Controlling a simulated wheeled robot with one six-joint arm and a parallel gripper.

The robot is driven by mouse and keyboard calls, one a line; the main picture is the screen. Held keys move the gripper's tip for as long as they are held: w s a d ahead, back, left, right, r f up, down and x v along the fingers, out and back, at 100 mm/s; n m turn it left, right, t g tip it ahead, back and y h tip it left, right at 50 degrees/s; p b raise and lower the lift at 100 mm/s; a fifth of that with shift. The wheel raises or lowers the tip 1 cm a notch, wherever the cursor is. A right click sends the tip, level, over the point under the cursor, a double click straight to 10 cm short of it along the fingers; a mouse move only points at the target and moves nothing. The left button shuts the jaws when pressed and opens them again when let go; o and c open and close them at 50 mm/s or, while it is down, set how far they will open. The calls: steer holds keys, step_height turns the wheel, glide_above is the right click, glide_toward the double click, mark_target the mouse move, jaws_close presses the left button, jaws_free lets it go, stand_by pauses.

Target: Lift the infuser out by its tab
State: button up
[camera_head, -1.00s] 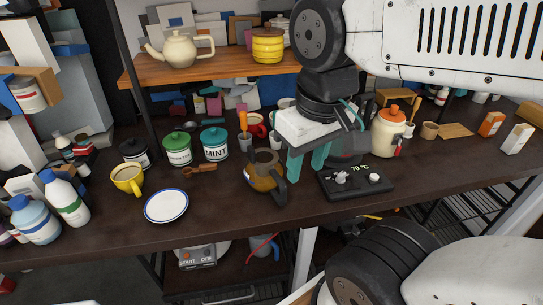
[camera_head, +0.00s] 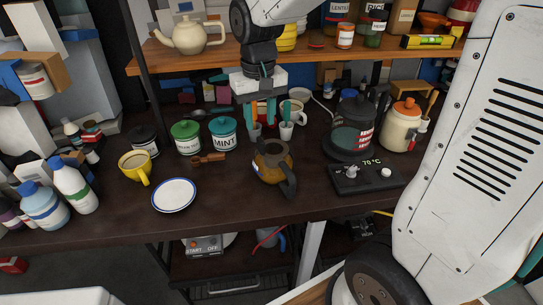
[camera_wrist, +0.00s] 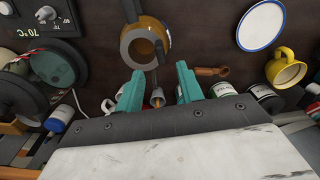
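I cannot make out the infuser or its tab for certain. An amber-brown pot (camera_head: 266,176) with a grey rim and dark handle stands upright on the dark table; its open top shows in the wrist view (camera_wrist: 166,42), its contents unclear. A yellow mug (camera_head: 138,176) with light brown contents stands at the left, also in the wrist view (camera_wrist: 283,74). My gripper (camera_head: 260,118) points down behind the pot, above two small grey cups (camera_head: 286,131). Its teal fingers (camera_wrist: 158,90) are apart, with a small grey cup and an orange-tipped item seen between them, not visibly gripped.
A white plate (camera_head: 174,196) lies front left. Green (camera_head: 187,139) and teal MINT (camera_head: 223,135) canisters stand left of the gripper. A black heater (camera_head: 366,180) reading 70 °C is right of the pot, a glass kettle behind it. A wooden shelf (camera_head: 165,59) crosses behind.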

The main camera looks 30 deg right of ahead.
mark_target(261, 139)
step_height(261, 139, down, 7)
steer(key=shift+s+f, duration=0.1)
steer(key=shift+f, duration=0.05)
jaws_close()
